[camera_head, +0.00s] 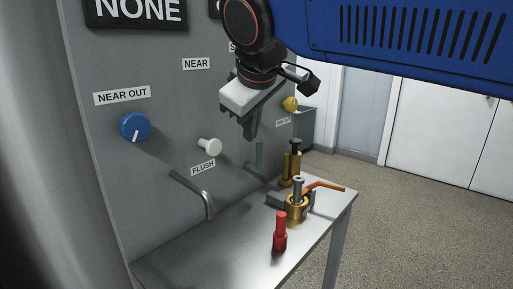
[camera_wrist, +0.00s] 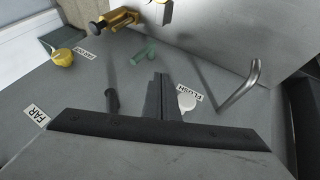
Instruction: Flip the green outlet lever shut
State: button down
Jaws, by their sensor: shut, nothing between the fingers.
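The green outlet lever (camera_head: 259,157) stands upright near the grey panel, just above the back of the table, in the head view. In the wrist view the green lever (camera_wrist: 147,51) lies beyond my fingertips. My gripper (camera_head: 250,134) is shut and empty, pointing down in front of the panel. It is above and slightly left of the lever in the head view, and I see no contact. In the wrist view my gripper (camera_wrist: 163,82) shows as dark fingers held together. The lever's lower part and its mount are hard to make out.
A curved metal spout (camera_head: 208,200) juts from the panel at left. A white flush knob (camera_head: 210,146), blue knob (camera_head: 135,127) and yellow knob (camera_head: 290,104) sit on the panel. Brass fittings (camera_head: 297,208) and a red piece (camera_head: 280,235) stand on the metal table (camera_head: 225,255).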

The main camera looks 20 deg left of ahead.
jog(key=shift+f, duration=0.1)
jog(key=w+a+f, duration=0.2)
jog(key=w+f, duration=0.6)
jog(key=w, duration=0.1)
jog(key=shift+w, duration=0.2)
dwell(0.4)
